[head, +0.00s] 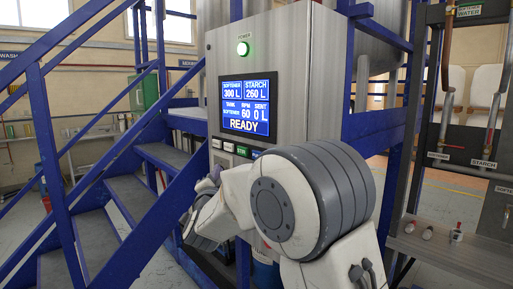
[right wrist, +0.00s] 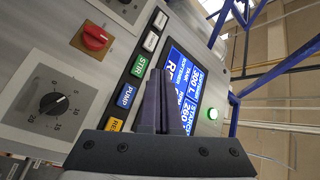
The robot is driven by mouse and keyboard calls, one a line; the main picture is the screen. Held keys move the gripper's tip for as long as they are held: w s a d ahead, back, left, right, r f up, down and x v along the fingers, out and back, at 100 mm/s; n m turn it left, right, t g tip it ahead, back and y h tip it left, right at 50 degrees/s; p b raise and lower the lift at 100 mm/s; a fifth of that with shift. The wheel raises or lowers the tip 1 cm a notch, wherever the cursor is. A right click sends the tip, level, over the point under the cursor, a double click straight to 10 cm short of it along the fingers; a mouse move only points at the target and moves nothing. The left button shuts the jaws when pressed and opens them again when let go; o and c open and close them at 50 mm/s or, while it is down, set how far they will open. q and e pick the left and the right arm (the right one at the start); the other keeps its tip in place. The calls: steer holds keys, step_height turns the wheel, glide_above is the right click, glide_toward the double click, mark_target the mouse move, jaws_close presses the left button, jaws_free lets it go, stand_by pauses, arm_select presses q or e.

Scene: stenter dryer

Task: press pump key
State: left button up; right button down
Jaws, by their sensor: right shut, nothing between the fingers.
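The blue PUMP key (right wrist: 126,95) sits in the key row of the control panel (right wrist: 75,58), between the green STIR key (right wrist: 139,65) and a yellow key (right wrist: 115,124). In the head view the STIR key (head: 242,151) shows, and my arm hides much of the row to its right. My right gripper (right wrist: 156,75) is shut and empty. In the right wrist view its dark fingertips appear between the key row and the screen, beside the PUMP and STIR keys; I cannot tell the gap to the panel. My left gripper is not in view.
The screen (head: 245,105) reads READY, with a lit green power lamp (head: 242,48) above. A red knob (right wrist: 95,38) and a black dial (right wrist: 53,103) are on the panel. Blue-railed stairs (head: 125,200) stand left; a metal bench (head: 455,252) is at right.

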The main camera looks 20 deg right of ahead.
steer(key=shift+d+r+m+h, duration=0.4)
steer(key=shift+d+h, duration=0.05)
steer(key=shift+d, duration=0.15)
steer(key=shift+d+r+m+h, duration=0.4)
steer(key=shift+d+h, duration=0.05)
steer(key=shift+d, duration=0.1)
steer(key=w+d, duration=0.3)
steer(key=d, duration=0.5)
steer(key=shift+d, duration=0.1)
stand_by(1.4)
steer(key=shift+d, duration=0.4)
